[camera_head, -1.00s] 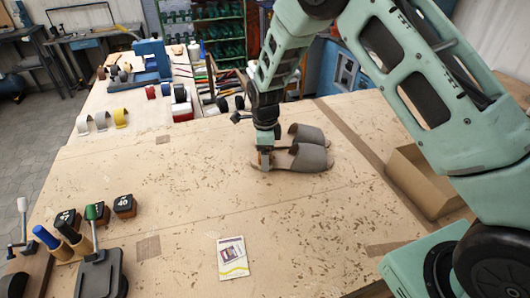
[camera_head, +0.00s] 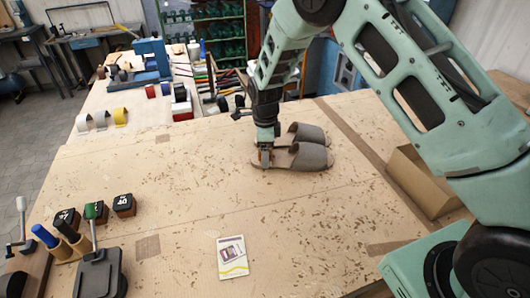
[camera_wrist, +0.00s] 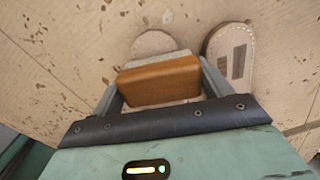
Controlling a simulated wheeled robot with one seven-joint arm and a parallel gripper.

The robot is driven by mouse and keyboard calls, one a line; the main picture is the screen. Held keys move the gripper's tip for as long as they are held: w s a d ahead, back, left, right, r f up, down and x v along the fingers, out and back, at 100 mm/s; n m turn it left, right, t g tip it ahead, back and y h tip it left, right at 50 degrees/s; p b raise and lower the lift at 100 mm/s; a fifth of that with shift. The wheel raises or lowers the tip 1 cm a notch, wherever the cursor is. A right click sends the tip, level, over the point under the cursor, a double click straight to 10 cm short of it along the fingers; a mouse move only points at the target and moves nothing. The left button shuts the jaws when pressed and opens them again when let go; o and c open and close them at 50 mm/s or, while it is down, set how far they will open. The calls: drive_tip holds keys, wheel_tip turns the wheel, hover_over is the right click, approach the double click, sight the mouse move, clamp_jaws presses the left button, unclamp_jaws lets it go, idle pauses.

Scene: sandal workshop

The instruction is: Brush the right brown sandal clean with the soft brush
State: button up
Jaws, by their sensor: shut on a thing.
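A pair of brown-grey sandals lies side by side on the workbench, a farther one (camera_head: 308,133) and a nearer one (camera_head: 308,157), straps toward the right. My gripper (camera_head: 265,158) points down over the left end of the nearer sandal. In the wrist view my gripper (camera_wrist: 160,88) is shut on the brush, a brown wooden block (camera_wrist: 160,82) with a pale strip along its far edge. The brush covers much of one sandal (camera_wrist: 154,42); the other sandal (camera_wrist: 232,55) shows its pale insole to the right. Whether the bristles touch the sandal is hidden.
The workbench (camera_head: 190,200) is speckled with brown bits and mostly clear in the middle. A card (camera_head: 232,257) lies in front. An open cardboard box (camera_head: 425,180) stands at right. Dark blocks (camera_head: 124,205) and handled tools (camera_head: 70,235) stand at front left.

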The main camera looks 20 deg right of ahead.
drive_tip(key=shift+w+d, duration=0.15)
drive_tip(key=shift+w, duration=0.35)
drive_tip(key=shift+s+f, duration=0.1)
drive_tip(key=shift+s+a, duration=0.2)
drive_tip(key=shift+s, duration=0.4)
drive_tip(key=shift+s+a, duration=0.2)
drive_tip(key=shift+s, duration=0.4)
drive_tip(key=shift+w, duration=0.15)
drive_tip(key=shift+w+d, duration=0.2)
drive_tip(key=shift+w, duration=0.4)
drive_tip(key=shift+w+d, duration=0.2)
drive_tip(key=shift+w, duration=0.35)
drive_tip(key=shift+s, duration=0.15)
drive_tip(key=shift+s+a+p, duration=0.15)
drive_tip(key=shift+s+a, duration=0.05)
drive_tip(key=shift+s, duration=0.4)
drive_tip(key=shift+s+a+p, duration=0.15)
drive_tip(key=shift+s+a, duration=0.05)
drive_tip(key=shift+s, duration=0.35)
